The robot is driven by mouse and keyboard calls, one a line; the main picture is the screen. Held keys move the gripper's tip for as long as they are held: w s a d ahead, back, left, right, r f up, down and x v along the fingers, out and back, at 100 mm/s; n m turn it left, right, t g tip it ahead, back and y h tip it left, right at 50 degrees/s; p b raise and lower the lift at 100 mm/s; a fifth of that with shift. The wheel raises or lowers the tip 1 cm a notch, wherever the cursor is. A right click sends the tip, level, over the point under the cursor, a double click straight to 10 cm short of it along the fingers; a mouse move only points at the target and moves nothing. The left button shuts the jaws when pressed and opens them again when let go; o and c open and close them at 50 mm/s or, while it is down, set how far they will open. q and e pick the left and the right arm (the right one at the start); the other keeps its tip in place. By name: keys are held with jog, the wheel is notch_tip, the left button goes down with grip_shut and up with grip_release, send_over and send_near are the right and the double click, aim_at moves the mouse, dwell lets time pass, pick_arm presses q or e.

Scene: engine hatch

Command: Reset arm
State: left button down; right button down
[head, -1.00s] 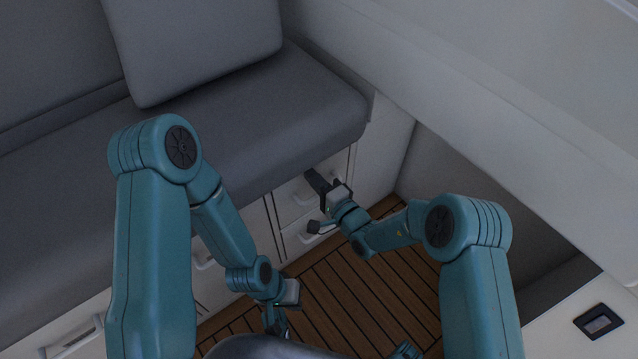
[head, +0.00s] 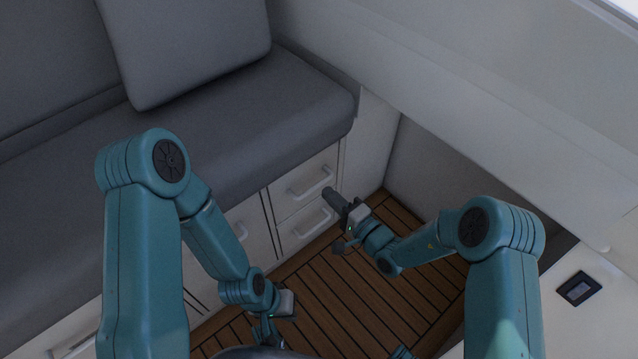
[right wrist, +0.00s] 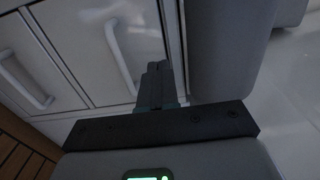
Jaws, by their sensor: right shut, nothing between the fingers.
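My right gripper (head: 330,193) is in front of the white drawers under the bench, above the wooden floor. In the right wrist view its fingers (right wrist: 159,72) are together with nothing between them, pointing toward the drawer fronts. My left gripper (head: 268,330) hangs low near the bottom edge of the head view, partly hidden; its fingers are too small and dark to judge.
White drawers with handles (head: 310,181) line the bench front. A grey bench cushion (head: 230,130) lies above them, with a back pillow (head: 190,50). The slatted floor (head: 350,300) is clear. A white counter with a black panel (head: 579,289) stands at right.

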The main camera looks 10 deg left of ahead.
jog(key=s+d+f+n+g+h, duration=0.15)
jog(key=s+f+g, duration=0.35)
jog(key=s, duration=0.6)
jog(key=s+d+f+n+g, duration=0.2)
jog(key=s+d+g, duration=0.1)
jog(key=s+g, duration=0.55)
jog(key=s+d+f+n+h, duration=0.1)
jog(key=s+d+f+h, duration=0.3)
jog(key=d, duration=0.3)
jog(key=s+d+f+n+h, duration=0.1)
jog(key=s+d+f+h, duration=0.1)
jog(key=s+d+h, duration=0.4)
jog(key=w+d+r+t+p, duration=0.1)
jog(key=r+p, duration=1.3)
jog(key=r, duration=0.1)
jog(key=w+d+r+t+y+p, duration=0.1)
jog(key=w+r+t+p, duration=0.1)
jog(key=r+p, duration=1.3)
jog(key=shift+w+r, duration=0.1)
